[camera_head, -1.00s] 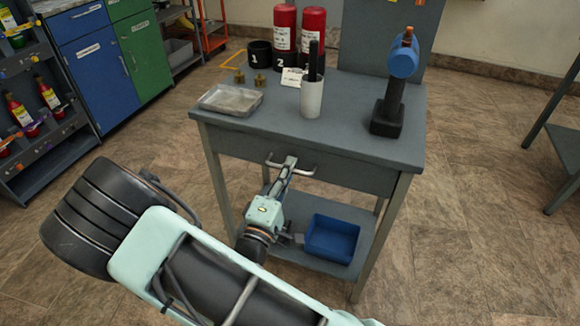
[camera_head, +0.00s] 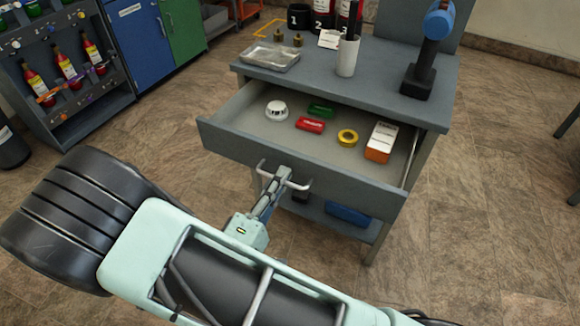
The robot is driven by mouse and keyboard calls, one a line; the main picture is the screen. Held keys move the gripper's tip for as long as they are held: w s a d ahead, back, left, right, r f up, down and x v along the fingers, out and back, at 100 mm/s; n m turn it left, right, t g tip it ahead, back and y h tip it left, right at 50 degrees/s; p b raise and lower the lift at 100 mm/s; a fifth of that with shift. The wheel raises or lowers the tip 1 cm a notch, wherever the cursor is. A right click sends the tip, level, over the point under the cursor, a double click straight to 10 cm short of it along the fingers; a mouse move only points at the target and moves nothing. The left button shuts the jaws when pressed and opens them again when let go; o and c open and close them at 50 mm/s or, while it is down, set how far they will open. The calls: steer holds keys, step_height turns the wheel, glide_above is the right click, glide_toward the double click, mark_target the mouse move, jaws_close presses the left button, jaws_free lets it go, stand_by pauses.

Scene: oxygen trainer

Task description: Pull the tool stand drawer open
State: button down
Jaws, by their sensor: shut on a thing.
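The grey tool stand (camera_head: 418,112) stands right of centre. Its drawer (camera_head: 335,178) is pulled well out toward me and shows its inside. My gripper (camera_head: 284,176) is shut on the drawer's light bar handle (camera_head: 298,186) at the middle of the drawer front. In the drawer lie a white round piece (camera_head: 277,110), a green item (camera_head: 321,110), a red item (camera_head: 310,125), a yellow ring (camera_head: 347,137) and an orange and white box (camera_head: 381,142).
On the stand's top are a metal tray (camera_head: 270,57), a white cup (camera_head: 347,58) with dark sticks and a blue-black drill (camera_head: 428,55). A blue bin (camera_head: 348,216) sits on the lower shelf, partly hidden. A bottle rack (camera_head: 60,75) stands at the left.

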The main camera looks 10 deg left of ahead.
steer(key=shift+r+v, duration=0.2)
steer(key=shift+v, duration=0.9)
steer(key=c, duration=2.4)
jaws_free()
steer(key=v, duration=1.2)
steer(key=shift+r, duration=0.1)
